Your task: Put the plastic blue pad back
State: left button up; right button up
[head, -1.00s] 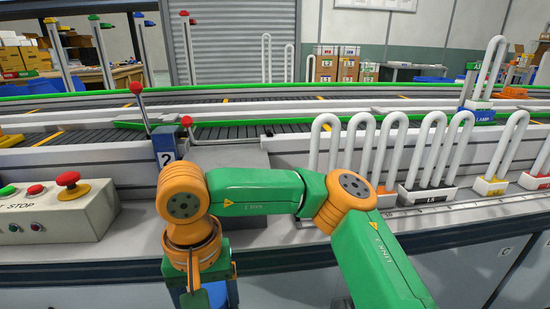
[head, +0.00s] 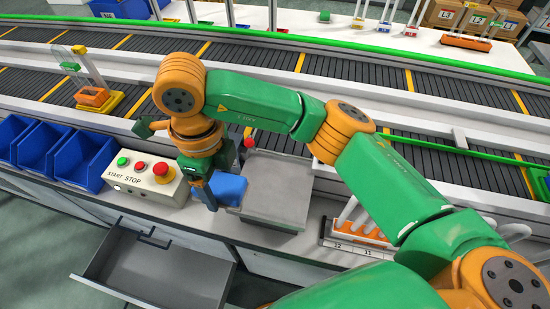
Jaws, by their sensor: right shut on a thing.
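The blue pad (head: 229,189) is a small flat blue piece at the left edge of a grey metal plate (head: 280,185). My right gripper (head: 207,192) points down at the pad's left side and is shut on it. The fingertips are partly hidden, and I cannot tell whether the pad touches the counter or the plate. My left gripper is not in view.
An open, empty-looking grey drawer (head: 150,268) juts out below the counter. A start/stop box (head: 148,180) and blue bins (head: 84,160) stand left of my gripper. A rack with white tubes (head: 352,235) is to the right. Conveyors run behind.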

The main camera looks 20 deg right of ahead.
jog(key=d+f+p, duration=0.3)
jog(key=d+f, duration=0.1)
jog(key=d, duration=0.3)
send_over(270, 193)
notch_tip(270, 193, down, 4)
jog(key=shift+d+f+p, duration=0.1)
jog(key=shift+f+p, duration=0.1)
jog(key=shift+p, duration=0.15)
notch_tip(270, 193, down, 3)
jog(key=shift+r+p, duration=0.2)
jog(key=shift+p, duration=0.6)
jog(key=shift+f, duration=0.35)
jog(key=shift+f+b, duration=0.2)
jog(key=shift+b, duration=0.1)
jog(key=o, duration=1.2)
jog(key=shift+o, duration=0.2)
jog(key=shift+r, duration=0.2)
pick_arm(q)
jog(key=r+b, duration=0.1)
jog(key=b, duration=0.1)
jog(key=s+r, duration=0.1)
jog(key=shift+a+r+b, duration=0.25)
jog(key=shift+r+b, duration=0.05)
jog(key=shift+b, duration=0.1)
pick_arm(e)
notch_tip(270, 193, up, 12)
